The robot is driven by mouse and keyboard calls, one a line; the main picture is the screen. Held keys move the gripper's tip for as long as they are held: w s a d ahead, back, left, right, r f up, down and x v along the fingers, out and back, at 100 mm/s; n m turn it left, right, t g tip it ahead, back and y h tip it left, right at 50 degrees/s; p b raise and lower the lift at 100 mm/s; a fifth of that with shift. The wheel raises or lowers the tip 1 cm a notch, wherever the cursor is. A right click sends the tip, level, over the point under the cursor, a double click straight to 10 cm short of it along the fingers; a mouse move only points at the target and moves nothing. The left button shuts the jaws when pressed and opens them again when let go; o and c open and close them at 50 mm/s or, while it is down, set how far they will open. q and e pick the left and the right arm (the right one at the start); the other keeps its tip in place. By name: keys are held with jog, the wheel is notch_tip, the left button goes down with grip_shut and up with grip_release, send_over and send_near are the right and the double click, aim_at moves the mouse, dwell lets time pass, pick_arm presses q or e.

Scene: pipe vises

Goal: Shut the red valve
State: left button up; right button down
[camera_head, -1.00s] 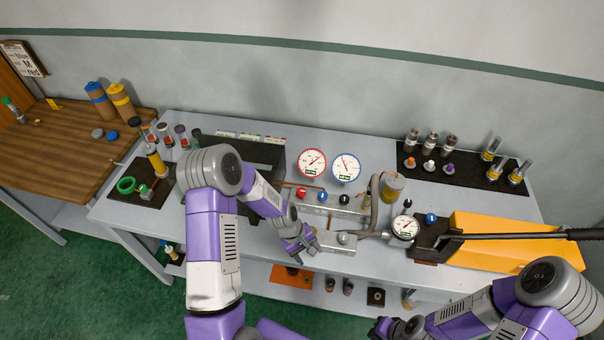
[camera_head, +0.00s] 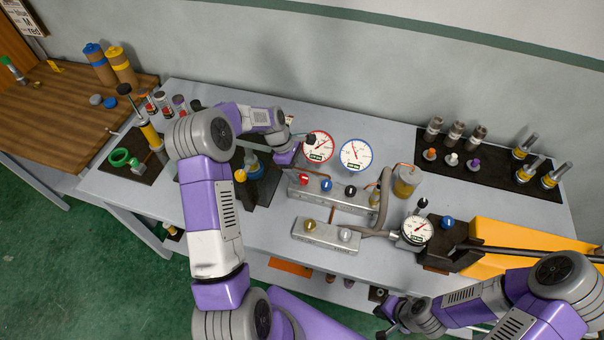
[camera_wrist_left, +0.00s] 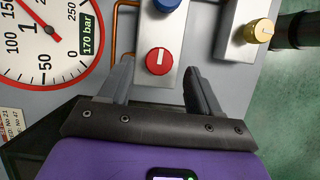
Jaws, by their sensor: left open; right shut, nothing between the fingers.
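The red valve (camera_head: 304,180) is a round red knob with a white mark, at the left end of the rear metal block (camera_head: 338,195). In the left wrist view the red knob (camera_wrist_left: 158,62) shows between the lines of the two fingers, just ahead of their tips. My left gripper (camera_head: 303,150) is open and empty, above and slightly behind the knob; no contact is visible. It also shows in the left wrist view (camera_wrist_left: 158,75). My right gripper (camera_head: 383,331) is shut and empty at the bottom, away from the valve.
Blue (camera_head: 326,185) and black (camera_head: 350,190) knobs share the block. A front block (camera_head: 325,236) carries yellow and silver knobs. A red-rimmed gauge (camera_head: 318,147) and a blue-rimmed gauge (camera_head: 356,155) stand behind. A grey hose (camera_head: 383,205) curves at the right.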

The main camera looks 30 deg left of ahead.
aim_at(303, 179)
pick_arm(q)
jog(key=shift+x, duration=1.45)
jog(key=shift+w, duration=0.1)
jog(key=c, duration=1)
jog(key=shift+c, duration=0.2)
